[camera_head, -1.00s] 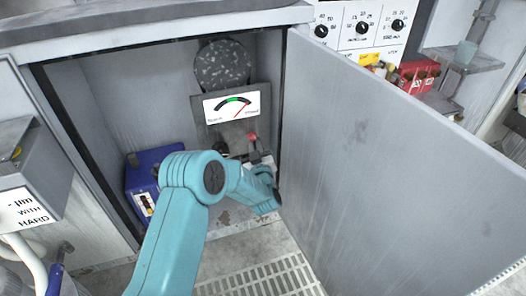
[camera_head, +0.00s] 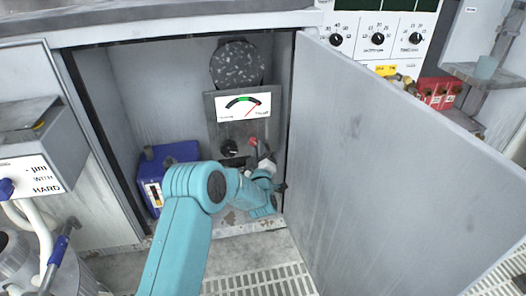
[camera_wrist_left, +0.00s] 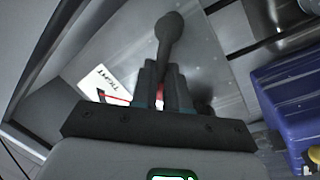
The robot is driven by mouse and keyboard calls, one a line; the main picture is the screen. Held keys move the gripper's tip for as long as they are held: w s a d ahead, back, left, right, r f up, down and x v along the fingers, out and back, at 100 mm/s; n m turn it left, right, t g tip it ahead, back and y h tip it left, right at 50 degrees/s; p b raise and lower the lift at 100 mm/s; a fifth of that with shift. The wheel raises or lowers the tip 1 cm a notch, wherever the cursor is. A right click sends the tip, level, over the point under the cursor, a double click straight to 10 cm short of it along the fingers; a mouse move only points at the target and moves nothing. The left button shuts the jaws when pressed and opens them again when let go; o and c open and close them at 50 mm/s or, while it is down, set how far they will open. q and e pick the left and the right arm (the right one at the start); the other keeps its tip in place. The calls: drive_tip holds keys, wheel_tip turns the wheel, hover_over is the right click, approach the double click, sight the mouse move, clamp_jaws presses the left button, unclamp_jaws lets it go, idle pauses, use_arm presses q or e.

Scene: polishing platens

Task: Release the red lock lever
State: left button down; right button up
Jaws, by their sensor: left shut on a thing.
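The red lock lever (camera_head: 252,141) stands below the gauge inside the open cabinet, its red tip showing in the head view. My left gripper (camera_head: 264,170) is at the lever, partly hidden by my own forearm. In the left wrist view its two fingers (camera_wrist_left: 166,88) are shut around a dark, shaded rod with a rounded end (camera_wrist_left: 170,28), and a little red shows beside them. The gauge (camera_head: 243,107) has its needle toward the red right end; its face also shows in the wrist view (camera_wrist_left: 105,86). My right gripper is not in view.
A blue box (camera_head: 165,158) stands on the cabinet floor at left. A black knob (camera_head: 230,147) sits left of the lever. The open cabinet door (camera_head: 385,170) fills the right side. A grey housing with pipes is at far left.

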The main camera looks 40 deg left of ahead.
use_arm(q)
drive_tip(key=shift+s+a+f+n+g+y, duration=0.15)
drive_tip(key=shift+s+a+f+n+y, duration=0.2)
drive_tip(key=shift+n, duration=1.15)
drive_tip(key=shift+s+a+f+n+g+y, duration=0.15)
drive_tip(key=shift+a+f+n+y, duration=0.35)
drive_tip(key=shift+n, duration=1)
drive_tip(key=shift+s+a+f+n+g+y, duration=0.15)
drive_tip(key=shift+n+y, duration=0.4)
drive_tip(key=shift+n, duration=0.95)
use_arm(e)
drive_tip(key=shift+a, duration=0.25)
use_arm(q)
drive_tip(key=shift+d+f, duration=0.1)
drive_tip(key=shift+f, duration=0.05)
drive_tip(key=c, duration=0.9)
unclamp_jaws()
drive_tip(key=shift+c, duration=0.2)
drive_tip(key=shift+o, duration=0.4)
drive_tip(key=shift+s, duration=0.15)
drive_tip(key=p+v, duration=0.5)
drive_tip(key=v, duration=1.1)
drive_tip(key=shift+d, duration=0.35)
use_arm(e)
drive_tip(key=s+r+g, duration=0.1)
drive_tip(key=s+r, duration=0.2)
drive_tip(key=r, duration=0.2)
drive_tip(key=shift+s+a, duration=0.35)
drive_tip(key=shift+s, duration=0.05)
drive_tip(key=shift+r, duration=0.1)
